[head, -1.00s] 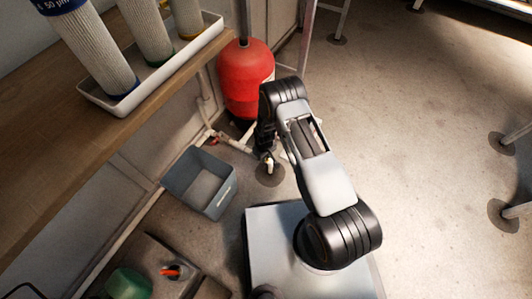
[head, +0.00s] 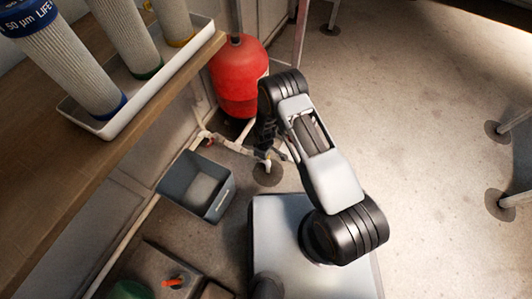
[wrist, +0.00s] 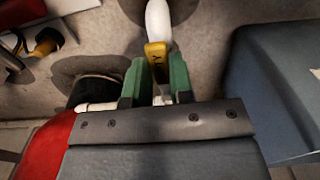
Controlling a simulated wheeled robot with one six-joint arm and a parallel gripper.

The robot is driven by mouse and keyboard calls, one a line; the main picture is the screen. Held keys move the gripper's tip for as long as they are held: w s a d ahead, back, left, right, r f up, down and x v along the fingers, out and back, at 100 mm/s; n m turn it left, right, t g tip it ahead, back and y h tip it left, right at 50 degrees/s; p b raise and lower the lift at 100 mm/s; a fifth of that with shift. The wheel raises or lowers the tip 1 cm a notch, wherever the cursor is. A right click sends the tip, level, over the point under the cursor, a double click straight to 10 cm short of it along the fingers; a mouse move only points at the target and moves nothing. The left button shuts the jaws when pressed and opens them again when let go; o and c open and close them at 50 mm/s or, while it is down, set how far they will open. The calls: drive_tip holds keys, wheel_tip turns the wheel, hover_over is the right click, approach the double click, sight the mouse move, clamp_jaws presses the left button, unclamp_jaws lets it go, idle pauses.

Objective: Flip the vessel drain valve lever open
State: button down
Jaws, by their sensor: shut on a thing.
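In the wrist view, a yellow lever (wrist: 156,55) with dark lettering stands between the two green fingers of my gripper (wrist: 157,80). My gripper is shut on this lever. A white pipe end (wrist: 158,20) shows just beyond it. In the head view, my gripper (head: 264,140) is low beside the white pipework (head: 235,146), near the floor. My arm hides most of the fingers and the lever there. I cannot tell the lever's angle relative to open or shut.
A red tank (head: 238,75) stands behind the pipework. A grey open bin (head: 222,203) sits on the floor to the left. A wooden bench (head: 50,150) carries a white tray (head: 150,97) with filter cartridges. Clear floor (head: 410,110) lies to the right.

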drive_tip(key=c, duration=1)
unclamp_jaws()
drive_tip(key=shift+r, duration=0.1)
wheel_tip(320, 180, up, 14)
drive_tip(key=p, duration=0.5)
drive_tip(key=d+r+m+t+p, duration=0.1)
drive_tip(key=d+r+m+p, duration=0.5)
drive_tip(key=r, duration=1.4)
drive_tip(key=d+r+t+p, duration=0.1)
drive_tip(key=d+r+p, duration=0.1)
drive_tip(key=r+p, duration=1.4)
drive_tip(key=s+d+r+m+p, duration=0.2)
drive_tip(key=s+r, duration=0.3)
drive_tip(key=r, duration=0.5)
drive_tip(key=s+d+r+m+t+p, duration=0.1)
drive_tip(key=s+r+p, duration=0.3)
drive_tip(key=r, duration=0.7)
drive_tip(key=s+d+r+m+p, duration=0.3)
drive_tip(key=s+d+r, duration=0.1)
drive_tip(key=r, duration=0.7)
drive_tip(key=shift+s+t, duration=0.3)
drive_tip(key=shift+s, duration=0.5)
